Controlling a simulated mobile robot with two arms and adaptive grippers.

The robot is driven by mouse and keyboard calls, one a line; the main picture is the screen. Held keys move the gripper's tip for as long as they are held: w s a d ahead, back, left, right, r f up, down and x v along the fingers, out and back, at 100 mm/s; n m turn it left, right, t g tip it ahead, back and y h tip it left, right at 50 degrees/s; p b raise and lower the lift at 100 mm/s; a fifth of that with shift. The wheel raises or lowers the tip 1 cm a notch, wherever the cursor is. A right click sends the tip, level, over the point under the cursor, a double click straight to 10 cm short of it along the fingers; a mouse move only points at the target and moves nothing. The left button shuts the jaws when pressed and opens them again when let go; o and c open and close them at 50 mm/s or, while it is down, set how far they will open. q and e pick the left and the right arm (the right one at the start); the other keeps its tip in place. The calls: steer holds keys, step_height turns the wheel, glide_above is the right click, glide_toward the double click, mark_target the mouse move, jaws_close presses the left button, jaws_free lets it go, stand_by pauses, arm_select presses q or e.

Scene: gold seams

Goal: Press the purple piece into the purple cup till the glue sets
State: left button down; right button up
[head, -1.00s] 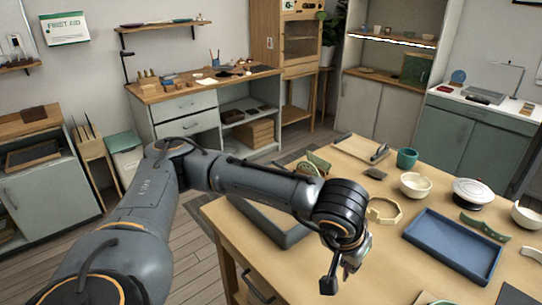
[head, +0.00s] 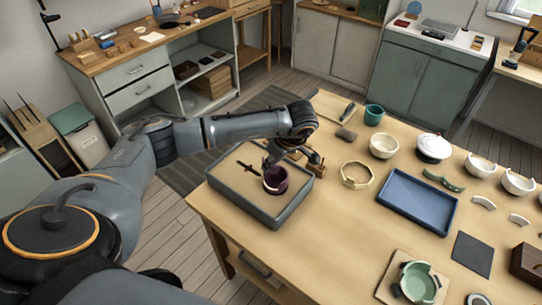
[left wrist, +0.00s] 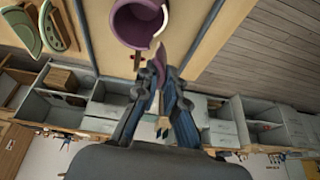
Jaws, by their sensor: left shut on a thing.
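The purple cup (head: 275,184) stands in the grey-rimmed sand tray (head: 235,199) at the near left of the table. In the left wrist view the cup (left wrist: 130,24) shows at the top, with a pale edge on its wall facing my fingers. My left gripper (head: 284,166) is at the cup's rim, on its far right side. In the left wrist view its fingers (left wrist: 160,66) are closed together on the purple piece (left wrist: 161,50), right at the cup wall. The piece is mostly hidden, and I cannot tell how closely it fits. My right gripper is not in view.
A blue tray (head: 418,229), a cream ring-shaped piece (head: 356,185) and a white bowl (head: 384,153) stand to the right. A green broken bowl (head: 418,282) lies nearer the front. The table between the sand tray and green bowl is clear.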

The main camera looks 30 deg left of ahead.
mark_target(271, 172)
arm_select(q)
steer(key=shift+f+b, duration=0.35)
steer(key=shift+f, duration=0.6)
steer(key=shift+f+b, duration=0.85)
steer(key=shift+f, duration=0.35)
steer(key=shift+w+f+b, duration=0.1)
steer(key=shift+f+b, duration=1.2)
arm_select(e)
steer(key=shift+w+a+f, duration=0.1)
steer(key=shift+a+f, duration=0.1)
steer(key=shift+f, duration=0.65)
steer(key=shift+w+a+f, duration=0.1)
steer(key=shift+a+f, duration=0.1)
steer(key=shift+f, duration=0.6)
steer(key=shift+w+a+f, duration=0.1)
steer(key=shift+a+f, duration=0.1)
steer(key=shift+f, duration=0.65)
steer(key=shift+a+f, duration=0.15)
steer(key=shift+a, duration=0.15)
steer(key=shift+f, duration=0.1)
arm_select(q)
steer(key=shift+b, duration=0.35)
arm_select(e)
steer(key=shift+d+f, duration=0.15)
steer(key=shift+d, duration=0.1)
arm_select(q)
steer(key=shift+b, duration=0.3)
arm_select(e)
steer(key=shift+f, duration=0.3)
